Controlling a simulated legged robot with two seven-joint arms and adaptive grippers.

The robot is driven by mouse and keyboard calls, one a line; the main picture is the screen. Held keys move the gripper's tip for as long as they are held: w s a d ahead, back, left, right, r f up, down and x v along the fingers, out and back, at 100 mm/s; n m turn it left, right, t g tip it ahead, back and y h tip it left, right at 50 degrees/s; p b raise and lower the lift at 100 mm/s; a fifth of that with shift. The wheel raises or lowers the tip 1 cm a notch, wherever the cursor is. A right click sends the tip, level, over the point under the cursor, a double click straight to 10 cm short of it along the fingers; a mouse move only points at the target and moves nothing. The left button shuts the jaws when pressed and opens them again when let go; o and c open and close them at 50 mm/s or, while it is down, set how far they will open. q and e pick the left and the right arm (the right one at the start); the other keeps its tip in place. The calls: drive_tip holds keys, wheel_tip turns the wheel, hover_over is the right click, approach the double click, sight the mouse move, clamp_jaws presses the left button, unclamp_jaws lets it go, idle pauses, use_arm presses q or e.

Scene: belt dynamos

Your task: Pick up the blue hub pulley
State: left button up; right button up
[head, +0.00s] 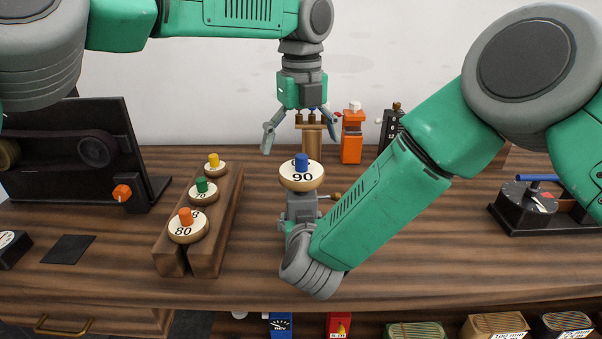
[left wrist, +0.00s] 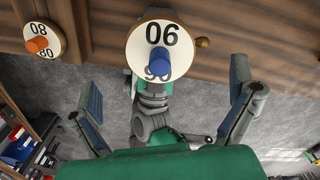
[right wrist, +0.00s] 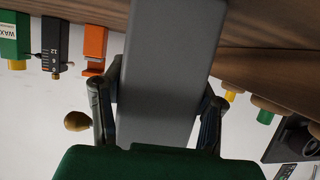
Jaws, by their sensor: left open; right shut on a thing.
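The blue hub pulley (head: 302,178) is a pale disc marked 90 with a blue hub on top. It appears upright above my right gripper (head: 303,203) in the head view. My right gripper is shut on a grey flat-sided post (right wrist: 170,75), which fills the middle of the right wrist view. What joins post and pulley is hidden. My left gripper (head: 300,140) is open and empty, pointing down, above and behind the pulley in the head view. In the left wrist view the pulley (left wrist: 140,52) lies beyond and between the spread fingers, apart from them.
A wooden rack (head: 226,215) left of the pulley holds yellow, green and orange hub pulleys. A wooden knob (head: 335,195) sits just right of the pulley. An orange bottle-like item (head: 351,140) stands behind. A black belt machine (head: 125,150) stands left; a black device (head: 540,210) stands right.

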sight(302, 176)
use_arm(q)
wheel_tip(302, 176, down, 8)
drive_tip(key=shift+r, duration=0.25)
drive_tip(key=c, duration=1.5)
